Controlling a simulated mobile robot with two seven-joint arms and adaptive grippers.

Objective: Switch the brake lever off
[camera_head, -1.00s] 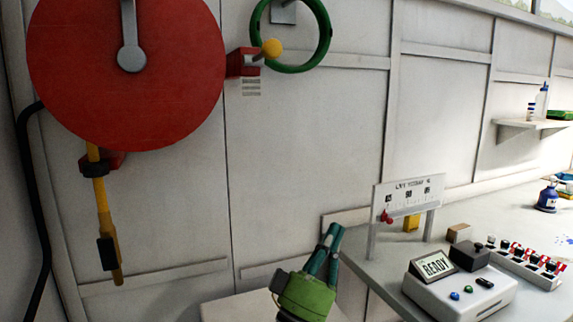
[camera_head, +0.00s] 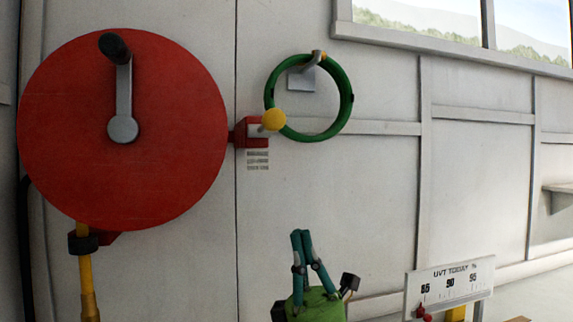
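The brake lever has a yellow ball knob (camera_head: 273,120) on a short arm that sticks out of a red bracket (camera_head: 250,132), at the right edge of the big red drum (camera_head: 75,150). My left gripper (camera_head: 301,234) is green with teal fingers. It points up at the bottom middle, below the lever in the picture and clear of it. Its fingertips are together, with nothing visible between them. My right gripper is out of view.
A green hose ring (camera_head: 347,92) hangs just right of the knob. A crank handle (camera_head: 115,47) stands up on the drum. A yellow pole (camera_head: 86,280) hangs below it. A UVT sign (camera_head: 450,283) stands at bottom right. The wall between gripper and lever is bare.

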